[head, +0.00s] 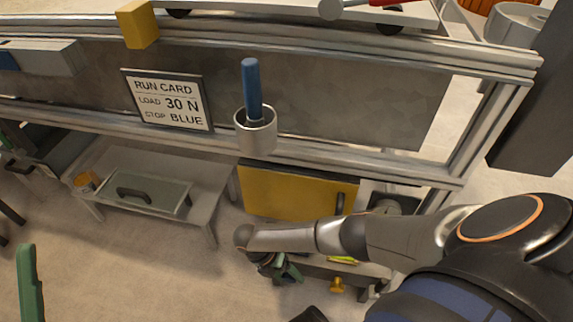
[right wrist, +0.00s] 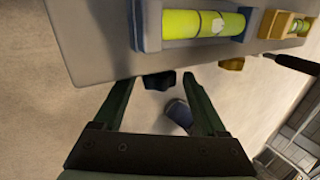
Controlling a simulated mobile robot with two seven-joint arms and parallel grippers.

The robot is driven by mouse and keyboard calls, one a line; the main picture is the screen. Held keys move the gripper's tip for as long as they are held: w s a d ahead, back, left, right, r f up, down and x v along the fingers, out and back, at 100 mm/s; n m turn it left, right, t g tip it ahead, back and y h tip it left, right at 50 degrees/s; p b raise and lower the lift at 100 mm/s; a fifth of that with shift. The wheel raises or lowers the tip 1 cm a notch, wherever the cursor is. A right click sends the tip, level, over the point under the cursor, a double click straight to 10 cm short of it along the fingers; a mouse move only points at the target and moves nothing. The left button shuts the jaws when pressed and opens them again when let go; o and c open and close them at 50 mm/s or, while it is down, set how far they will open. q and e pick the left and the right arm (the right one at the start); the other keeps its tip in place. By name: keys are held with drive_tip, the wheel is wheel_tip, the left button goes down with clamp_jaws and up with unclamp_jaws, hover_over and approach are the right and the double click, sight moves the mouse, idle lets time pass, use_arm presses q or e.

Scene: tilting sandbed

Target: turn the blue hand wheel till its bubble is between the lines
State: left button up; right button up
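In the right wrist view, a yellow-green vial (right wrist: 190,24) sits in a blue frame on a grey plate (right wrist: 100,45). Below the plate's edge is a dark bluish knob (right wrist: 158,79), seemingly the blue hand wheel. My right gripper (right wrist: 158,86) is open, its green fingertips on either side of the knob; contact cannot be told. In the head view the right gripper (head: 283,271) hides the wheel. One green finger of my left gripper (head: 30,285) shows at the lower left.
A yellow-framed vial (right wrist: 300,26) and yellow knob (right wrist: 233,63) lie to the right, with a dark rod (right wrist: 295,64) beyond. The head view shows a run card (head: 168,100) reading "30 N" and "BLUE", a cup (head: 256,135), a yellow panel (head: 290,190) and a low table (head: 200,210).

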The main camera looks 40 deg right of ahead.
drive_tip(key=shift+o, duration=0.4)
drive_tip(key=shift+w, duration=0.1)
use_arm(q)
wheel_tip(320, 180, up, 6)
drive_tip(key=p, duration=0.5)
drive_tip(key=shift+s+a+t+p, duration=0.15)
drive_tip(key=shift+a+t+p, duration=0.15)
drive_tip(key=shift+a, duration=0.05)
use_arm(e)
drive_tip(key=v, duration=1.2)
drive_tip(key=shift+a+r, duration=0.2)
drive_tip(key=shift+r, duration=0.05)
use_arm(q)
drive_tip(key=shift+r, duration=0.2)
use_arm(e)
drive_tip(key=shift+w+d, duration=0.1)
